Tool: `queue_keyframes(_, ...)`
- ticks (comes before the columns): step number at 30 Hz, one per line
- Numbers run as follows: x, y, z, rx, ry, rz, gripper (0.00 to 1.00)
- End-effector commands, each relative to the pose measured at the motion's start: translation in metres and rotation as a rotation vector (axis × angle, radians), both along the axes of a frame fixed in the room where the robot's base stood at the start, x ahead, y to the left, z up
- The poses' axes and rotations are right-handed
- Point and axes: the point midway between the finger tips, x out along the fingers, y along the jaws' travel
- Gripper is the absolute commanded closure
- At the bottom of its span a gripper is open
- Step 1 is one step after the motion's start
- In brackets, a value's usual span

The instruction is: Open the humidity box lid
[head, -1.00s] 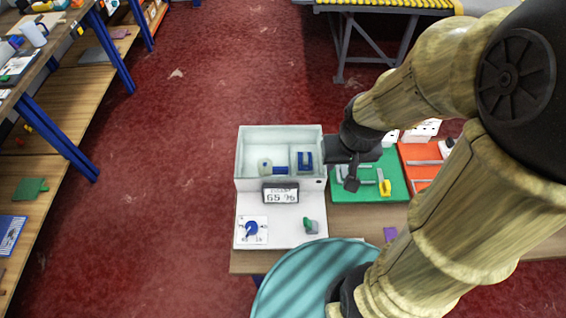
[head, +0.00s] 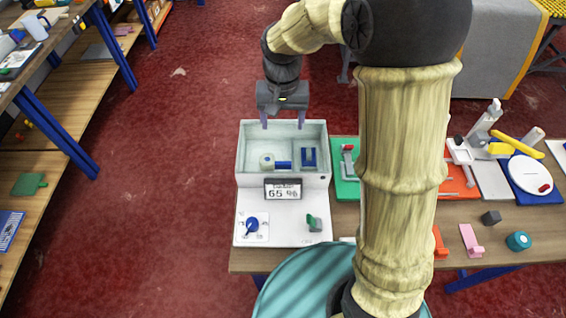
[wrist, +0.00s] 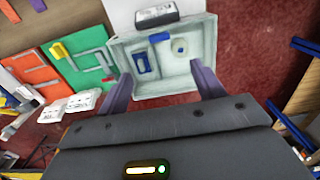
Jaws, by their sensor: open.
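The humidity box (head: 242,150) is a pale, open-looking tray on a white base at the table's left end; it also shows in the wrist view (wrist: 205,40). Inside are a round cream item with a blue part (head: 267,161) and a blue block (head: 308,157). I cannot tell whether a clear lid covers the box. My gripper (head: 284,120) is open and empty, pointing down at the box's far edge. In the wrist view its fingers (wrist: 163,80) stand apart on either side of the box's far wall. Contact with the wall cannot be judged.
The base carries a display (head: 283,190) reading about 65 %, a blue dial (head: 251,224) and a green lever (head: 313,222). Green (head: 344,185) and orange (head: 456,180) trays lie to the right. A teal round surface (head: 310,290) is in front. Red floor (head: 150,200) is clear left.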

Motion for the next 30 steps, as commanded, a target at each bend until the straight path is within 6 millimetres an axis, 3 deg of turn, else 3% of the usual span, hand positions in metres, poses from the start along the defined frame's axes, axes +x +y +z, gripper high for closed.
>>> queue_keyframes(8,0.0,-0.001,-0.001,0.0,0.0,-0.001,0.33)
queue_keyframes(14,0.0,-0.002,-0.018,-0.001,0.002,-0.001,0.33)
queue_keyframes(30,-0.001,-0.002,-0.11,-0.002,0.003,-0.001,0.33)
